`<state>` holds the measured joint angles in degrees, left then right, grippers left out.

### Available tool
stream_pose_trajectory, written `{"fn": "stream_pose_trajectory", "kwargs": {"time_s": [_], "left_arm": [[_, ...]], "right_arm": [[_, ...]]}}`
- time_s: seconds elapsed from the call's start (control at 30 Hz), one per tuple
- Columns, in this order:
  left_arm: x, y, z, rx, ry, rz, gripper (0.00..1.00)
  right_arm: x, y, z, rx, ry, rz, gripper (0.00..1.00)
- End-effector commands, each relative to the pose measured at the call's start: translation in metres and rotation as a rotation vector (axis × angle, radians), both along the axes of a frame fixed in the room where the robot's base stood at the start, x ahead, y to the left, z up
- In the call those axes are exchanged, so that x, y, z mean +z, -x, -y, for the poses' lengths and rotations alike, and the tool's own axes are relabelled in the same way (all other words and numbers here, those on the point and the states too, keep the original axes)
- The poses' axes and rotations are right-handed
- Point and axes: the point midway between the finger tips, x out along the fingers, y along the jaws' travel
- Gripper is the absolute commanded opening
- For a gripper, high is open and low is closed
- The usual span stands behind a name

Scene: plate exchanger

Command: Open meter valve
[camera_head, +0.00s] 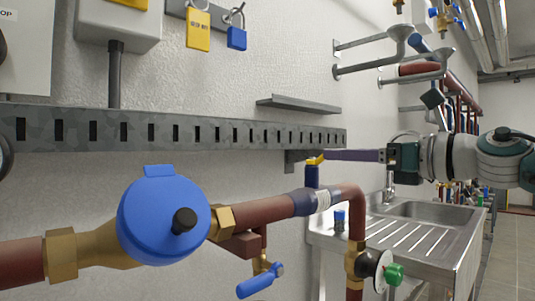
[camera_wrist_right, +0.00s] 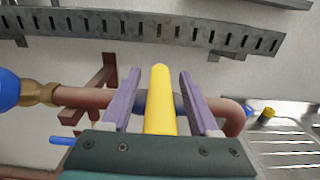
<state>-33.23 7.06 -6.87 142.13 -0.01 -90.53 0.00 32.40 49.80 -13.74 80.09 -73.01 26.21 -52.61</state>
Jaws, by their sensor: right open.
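A valve with a yellow lever (camera_head: 315,161) on a dark blue stem (camera_head: 312,177) sits on the red-brown pipe, right of the round blue meter (camera_head: 163,215). In the right wrist view the yellow lever (camera_wrist_right: 160,100) lies between the two purple fingers and points across the pipe. My right gripper (camera_head: 328,155) comes in from the right at lever height. It is open, with a gap visible on each side of the lever in the wrist view (camera_wrist_right: 159,75). My left gripper is not in view.
A slotted metal rail (camera_head: 180,131) runs along the wall just above the valve. A blue-handled tap (camera_head: 260,282) hangs below the pipe. A steel sink (camera_head: 425,212) and a green-knobbed valve (camera_head: 393,274) stand to the right.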

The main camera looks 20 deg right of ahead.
Motion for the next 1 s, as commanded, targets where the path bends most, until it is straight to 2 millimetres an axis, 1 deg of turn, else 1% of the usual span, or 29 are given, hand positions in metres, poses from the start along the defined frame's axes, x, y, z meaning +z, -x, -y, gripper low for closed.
{"fn": "stream_pose_trajectory", "kwargs": {"time_s": [0.07, 0.6, 1.0], "left_arm": [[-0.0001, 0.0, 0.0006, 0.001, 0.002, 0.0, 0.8], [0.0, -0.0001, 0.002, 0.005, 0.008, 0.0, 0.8], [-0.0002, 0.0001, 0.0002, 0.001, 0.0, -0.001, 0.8]], "right_arm": [[-0.0001, 0.0001, 0.0002, 0.0, 0.0, 0.0, 0.6], [0.0, 0.0004, 0.0004, -0.001, -0.001, 0.0, 0.0], [0.0001, 0.0003, 0.0005, -0.001, -0.001, 0.0, 0.0]]}}
